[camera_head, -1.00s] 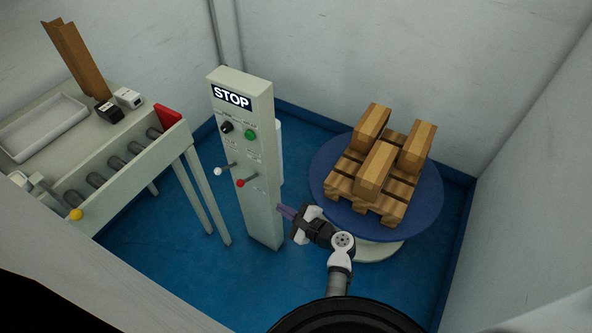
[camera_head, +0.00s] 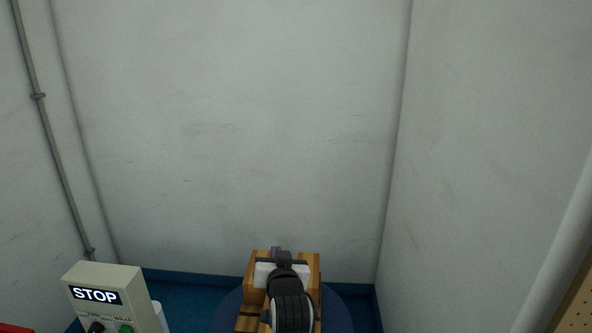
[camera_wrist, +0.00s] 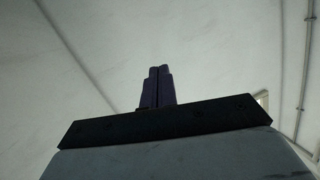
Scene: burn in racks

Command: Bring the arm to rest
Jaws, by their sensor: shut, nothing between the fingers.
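My gripper (camera_head: 276,249) shows at the bottom middle of the head view, with my arm below it. In the picture it overlaps the wooden boxes behind it. In the wrist view its two purple fingers (camera_wrist: 156,86) stand side by side and closed, with nothing between them. My arm hides part of the boxes and the turntable.
Wooden boxes (camera_head: 309,265) sit on the blue turntable (camera_head: 338,318) at the bottom. A grey control post (camera_head: 128,279) with a STOP sign stands at the lower left. Pale walls (camera_head: 230,130) enclose the corner. A perforated board (camera_head: 578,310) edges in at right.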

